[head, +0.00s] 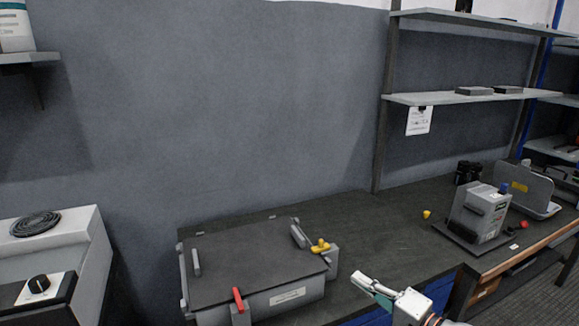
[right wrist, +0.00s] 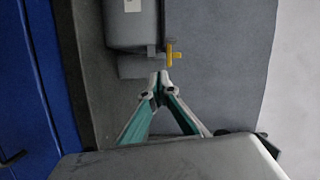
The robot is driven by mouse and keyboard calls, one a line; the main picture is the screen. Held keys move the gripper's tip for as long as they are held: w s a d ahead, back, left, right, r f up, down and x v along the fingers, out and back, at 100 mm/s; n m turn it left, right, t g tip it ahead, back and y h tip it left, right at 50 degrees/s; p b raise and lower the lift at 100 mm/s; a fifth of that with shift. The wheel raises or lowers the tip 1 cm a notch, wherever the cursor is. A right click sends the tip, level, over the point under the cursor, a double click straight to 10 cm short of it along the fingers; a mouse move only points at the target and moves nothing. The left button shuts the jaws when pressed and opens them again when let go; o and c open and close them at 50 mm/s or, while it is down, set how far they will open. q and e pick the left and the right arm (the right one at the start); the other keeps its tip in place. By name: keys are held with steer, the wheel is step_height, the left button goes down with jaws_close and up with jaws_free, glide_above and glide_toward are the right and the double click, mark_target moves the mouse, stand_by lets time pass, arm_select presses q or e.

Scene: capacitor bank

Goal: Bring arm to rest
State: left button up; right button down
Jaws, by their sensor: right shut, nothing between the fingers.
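My right gripper (head: 366,283) comes in at the bottom right of the head view, to the right of the grey capacitor box. In the right wrist view its two teal fingers meet at the tips (right wrist: 159,84), shut and empty. The grey capacitor box (head: 230,262) sits on the dark bench with its lid down. A yellow handle (head: 320,245) is at its right back corner and a red handle (head: 238,298) at its front. The yellow handle also shows in the right wrist view (right wrist: 174,55), just beyond the fingertips and apart from them. My left gripper is not in view.
A grey device (head: 480,212) stands on the right part of the dark bench (head: 385,222). A small yellow piece (head: 426,214) lies left of it. Shelves (head: 455,98) rise behind. A light grey unit (head: 85,245) stands at the left. The bench middle is mostly clear.

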steer(key=s+a+f+n+g+h, duration=0.1)
steer(key=s+a+f+n, duration=0.2)
steer(key=s+f, duration=0.3)
steer(key=s+a+f+n+h, duration=0.1)
steer(key=s+a+f+n, duration=0.3)
steer(key=s+f, duration=0.2)
steer(key=s+d+f+n+g+h, duration=0.1)
steer(key=s+d+f+n+h, duration=0.1)
steer(key=s+f, duration=0.4)
steer(key=s+d+f+n+g+h, duration=0.1)
steer(key=s+d+f+n+h, duration=0.2)
steer(key=s+f, duration=0.3)
steer(key=s+n, duration=0.1)
steer(key=s, duration=0.3)
steer(key=shift+s+d+f+g, duration=0.25)
steer(key=shift+d+f+g, duration=0.05)
steer(key=shift+f+g, duration=0.1)
